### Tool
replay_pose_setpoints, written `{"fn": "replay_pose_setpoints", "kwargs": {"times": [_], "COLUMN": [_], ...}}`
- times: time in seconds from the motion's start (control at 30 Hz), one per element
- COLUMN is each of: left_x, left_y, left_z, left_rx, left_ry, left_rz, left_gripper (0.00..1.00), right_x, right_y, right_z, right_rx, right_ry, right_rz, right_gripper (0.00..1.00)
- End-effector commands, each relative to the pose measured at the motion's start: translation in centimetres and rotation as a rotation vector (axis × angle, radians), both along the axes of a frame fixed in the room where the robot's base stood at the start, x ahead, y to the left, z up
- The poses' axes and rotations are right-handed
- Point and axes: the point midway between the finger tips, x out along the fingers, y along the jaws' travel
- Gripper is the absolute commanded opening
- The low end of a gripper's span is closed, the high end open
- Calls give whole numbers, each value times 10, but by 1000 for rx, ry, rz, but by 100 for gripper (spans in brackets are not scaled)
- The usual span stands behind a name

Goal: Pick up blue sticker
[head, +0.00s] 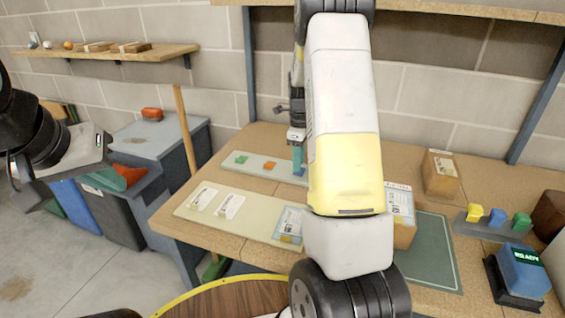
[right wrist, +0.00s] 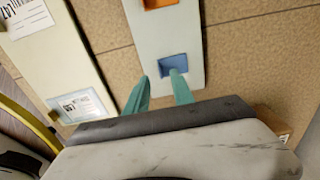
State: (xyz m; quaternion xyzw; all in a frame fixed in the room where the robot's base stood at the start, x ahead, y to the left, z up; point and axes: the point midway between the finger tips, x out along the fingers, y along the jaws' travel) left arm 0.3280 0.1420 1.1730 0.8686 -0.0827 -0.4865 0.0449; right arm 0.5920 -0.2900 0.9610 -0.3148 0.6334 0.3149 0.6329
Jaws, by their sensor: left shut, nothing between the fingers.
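The blue sticker (right wrist: 172,64) lies on a pale strip (right wrist: 160,35) in the right wrist view. My right gripper (right wrist: 161,88) has two teal fingers spread apart, with nothing between their tips. The sticker is just beyond the tips, nearer the right finger; I cannot tell whether they touch. Green (head: 241,160) and orange (head: 268,166) stickers lie further left on the strip. My left gripper (head: 98,152) is shut and empty, away from the bench.
A cream board (head: 235,222) with white labels lies in front of the strip. A grey holder (head: 490,230) with coloured blocks and a blue READY device (head: 522,270) are further right.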

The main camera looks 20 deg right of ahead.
Motion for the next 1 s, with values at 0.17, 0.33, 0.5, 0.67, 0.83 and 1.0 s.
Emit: {"fn": "replay_pose_setpoints", "kwargs": {"times": [0.17,0.33,0.5,0.67,0.83,1.0], "left_x": [0,0,0,0,0,0], "left_y": [0,0,0,0,0,0], "left_z": [0,0,0,0,0,0], "left_rx": [0,0,0,0,0,0], "left_ry": [0,0,0,0,0,0], "left_rz": [0,0,0,0,0,0], "left_gripper": [0,0,0,0,0,0], "right_x": [0,0,0,0,0,0], "right_y": [-1,0,0,-1,-1,-1], "right_z": [-26,-32,-32,-31,-31,-31], "right_rx": [0,1,0,0,0,0], "right_ry": [2,-1,-1,-1,-1,-1], "right_rz": [0,1,1,1,1,1], "right_gripper": [29,29,23,0,0,0]}}
